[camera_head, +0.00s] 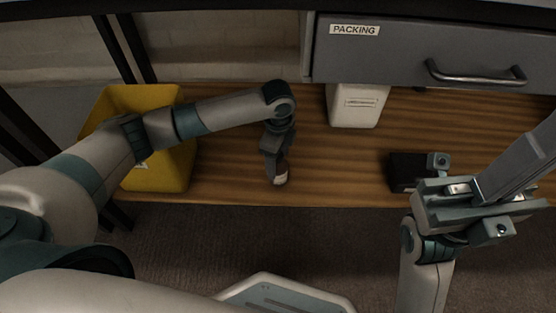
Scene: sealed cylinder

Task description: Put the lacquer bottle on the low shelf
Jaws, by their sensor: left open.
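A small bottle with a pale label (281,178), which may be the lacquer bottle, stands near the front edge of the wooden surface (235,150). My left gripper (274,160) points down right at it and hides its upper part. The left gripper is open; I cannot tell whether its fingers touch the bottle. My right gripper (490,195) is at the lower right, in front of the wooden surface; its finger opening is not clear. I cannot tell whether this wooden surface is the low shelf.
A yellow bin (164,170) stands at the left. A white container (357,104) stands at the back, below a grey drawer (420,55) labelled PACKING. A black box (405,171) sits near my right gripper. Bare wood lies between the bottle and the black box.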

